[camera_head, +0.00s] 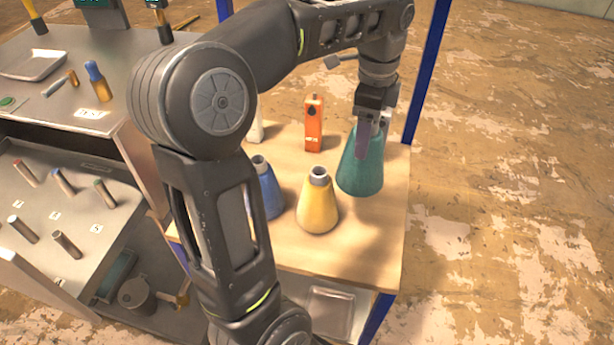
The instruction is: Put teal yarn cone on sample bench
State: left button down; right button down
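The teal yarn cone (361,172) is upright over the right part of a wooden-topped table (372,255) with blue posts. My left gripper (373,135) points down at the cone's top, and its fingers are closed around the upper part. The cone's tip is hidden by the fingers. A shadow lies in front of the cone's base, which looks slightly above the wood. My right gripper is out of view. Which surface is the sample bench is not marked in this view.
A yellow cone (318,205) and a blue cone (267,190), partly behind my arm, stand nearby. An orange box-like item (314,125) stands behind. Left are a grey metal bench (128,60) with tools and a lower tray (90,215) with several cylinders.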

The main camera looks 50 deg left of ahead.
aim_at(301, 185)
jog(key=j+z, duration=0.15)
jog(key=j, duration=0.2)
jog(key=k+j+z, duration=0.2)
jog(key=j, duration=0.15)
jog(key=j+z, duration=0.15)
jog(key=j, duration=0.2)
jog(key=k+j, duration=0.35)
